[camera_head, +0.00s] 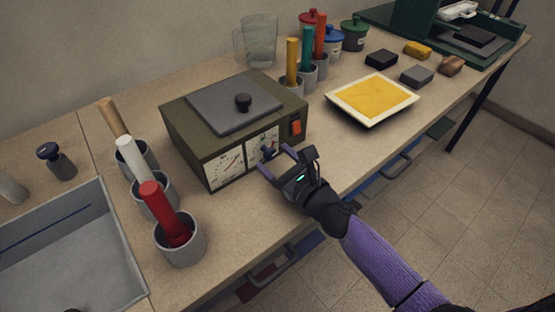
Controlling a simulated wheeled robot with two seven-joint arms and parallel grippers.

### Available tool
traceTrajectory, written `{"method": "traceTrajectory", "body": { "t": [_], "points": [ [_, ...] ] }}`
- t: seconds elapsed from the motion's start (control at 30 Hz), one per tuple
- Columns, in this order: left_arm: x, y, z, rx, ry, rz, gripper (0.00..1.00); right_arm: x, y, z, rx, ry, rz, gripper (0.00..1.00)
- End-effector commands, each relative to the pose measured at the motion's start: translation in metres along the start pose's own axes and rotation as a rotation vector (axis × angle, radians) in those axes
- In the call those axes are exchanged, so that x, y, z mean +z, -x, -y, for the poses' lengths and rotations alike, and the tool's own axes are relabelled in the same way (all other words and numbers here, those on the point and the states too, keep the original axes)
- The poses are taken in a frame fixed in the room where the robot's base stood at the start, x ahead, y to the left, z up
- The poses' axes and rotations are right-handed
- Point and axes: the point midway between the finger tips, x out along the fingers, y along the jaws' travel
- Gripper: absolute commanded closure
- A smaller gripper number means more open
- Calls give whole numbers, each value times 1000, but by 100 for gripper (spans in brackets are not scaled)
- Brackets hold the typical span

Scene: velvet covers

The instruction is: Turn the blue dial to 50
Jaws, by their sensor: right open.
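An olive-green box-shaped device (188,138) stands on the bench with two white dial faces on its front and an orange switch (295,127) at the right. A small dark bluish dial (268,152) sits on the right-hand face; its pointer reading is too small to tell. My right gripper (276,160) is open in front of this face, its purple fingers at either side of the dial. I cannot tell whether they touch it. The left dial face (226,170) is partly visible. My left gripper is not in view.
Cups holding red, white and tan-handled tools (180,250) stand left of the device, beside a grey tray (70,255). A yellow square in a white dish (345,106) lies to the right. Jars and blocks stand behind it. The bench's front edge is close to my right arm.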

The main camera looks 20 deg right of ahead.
Motion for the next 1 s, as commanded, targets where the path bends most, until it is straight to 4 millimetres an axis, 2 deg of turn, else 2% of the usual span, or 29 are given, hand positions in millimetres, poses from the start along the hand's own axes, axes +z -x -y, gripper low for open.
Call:
{"method": "traceTrajectory", "body": {
  "t": [0.13, 0.5, 0.77, 1.0],
  "points": [
    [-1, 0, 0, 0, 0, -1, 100, 0, 0, 0, 0, 0, 0, 24],
    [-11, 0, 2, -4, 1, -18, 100, 0, 0, 0, 0, 0, 0, 100],
    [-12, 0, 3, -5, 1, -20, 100, 0, 0, 0, 1, 14, 0, 100],
    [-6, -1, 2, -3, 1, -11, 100, 0, 1, 0, 1, 118, 0, 100]
  ]
}}
